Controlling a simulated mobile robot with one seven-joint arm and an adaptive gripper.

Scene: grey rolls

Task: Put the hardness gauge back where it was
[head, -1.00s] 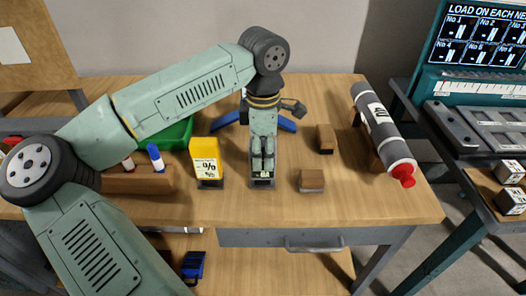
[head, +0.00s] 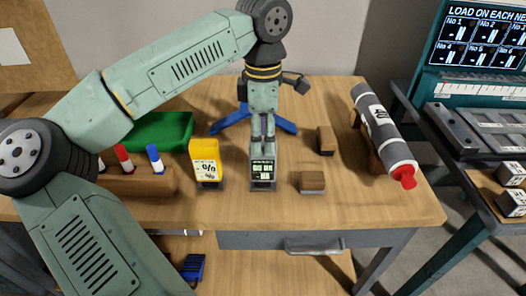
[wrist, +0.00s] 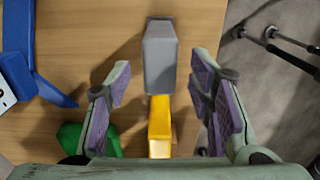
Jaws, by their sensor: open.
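A grey upright device with a lit screen (head: 263,170), which I take for the hardness gauge, stands on the wooden table (head: 390,208), right of a yellow meter (head: 205,160) marked with a percent sign. My gripper (head: 263,138) is just above and behind the grey device, pointing down. In the wrist view the grey device (wrist: 160,60) lies between the two spread, purple-padded fingers, with clear gaps on both sides. My gripper (wrist: 160,82) is open and holds nothing. The yellow meter (wrist: 160,128) shows nearer the bottom of that view. The base of the grey device is partly dark.
Two small wooden blocks (head: 312,181) (head: 325,138) stand to the right. A grey roll with a red end (head: 385,130) lies at the right edge. A wooden marker holder (head: 140,181) and a green tray (head: 160,132) are left. Blue legs (head: 230,118) spread behind my gripper.

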